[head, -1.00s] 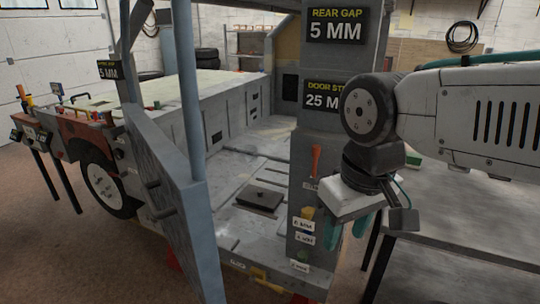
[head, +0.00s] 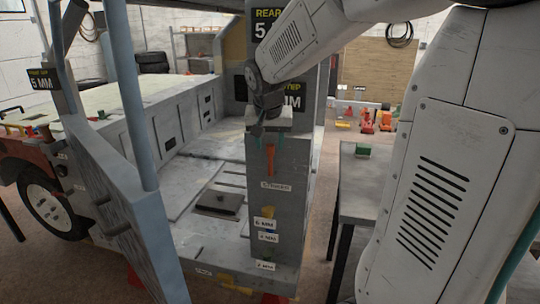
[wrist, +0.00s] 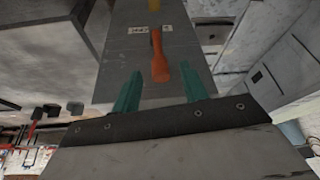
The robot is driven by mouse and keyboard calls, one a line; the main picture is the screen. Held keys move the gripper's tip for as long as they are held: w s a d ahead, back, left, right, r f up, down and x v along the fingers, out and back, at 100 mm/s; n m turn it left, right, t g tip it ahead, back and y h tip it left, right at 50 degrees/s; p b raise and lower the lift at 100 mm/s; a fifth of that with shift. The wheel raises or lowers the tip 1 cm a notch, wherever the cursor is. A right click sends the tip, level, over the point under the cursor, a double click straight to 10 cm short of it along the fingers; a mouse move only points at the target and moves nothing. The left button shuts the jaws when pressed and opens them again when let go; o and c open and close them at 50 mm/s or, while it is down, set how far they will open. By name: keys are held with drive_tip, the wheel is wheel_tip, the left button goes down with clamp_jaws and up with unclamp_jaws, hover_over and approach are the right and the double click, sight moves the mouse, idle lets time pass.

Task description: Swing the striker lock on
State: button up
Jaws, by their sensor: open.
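The striker lock is an orange lever (head: 270,160) on the front face of the grey pillar (head: 258,230). It stands about upright above a small white label (head: 275,186) that seems to read STRIKER. My gripper (head: 270,141) is open at the pillar, just above the lever, with its teal fingers pointing down. I see no contact. My wrist hides part of the pillar's signs.
A blue-grey door (head: 120,215) stands open at the left. A yellow part (head: 268,212) and white labels (head: 266,224) sit lower on the pillar. A grey bench (head: 362,185) with a green block (head: 362,151) stands to the right. A dark plate (head: 218,202) lies on the vehicle floor.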

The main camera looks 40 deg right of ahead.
sight(271, 152)
drive_tip(key=x, duration=0.5)
drive_tip(key=shift+w+d+f, duration=0.1)
drive_tip(key=shift+f, duration=0.25)
clamp_jaws()
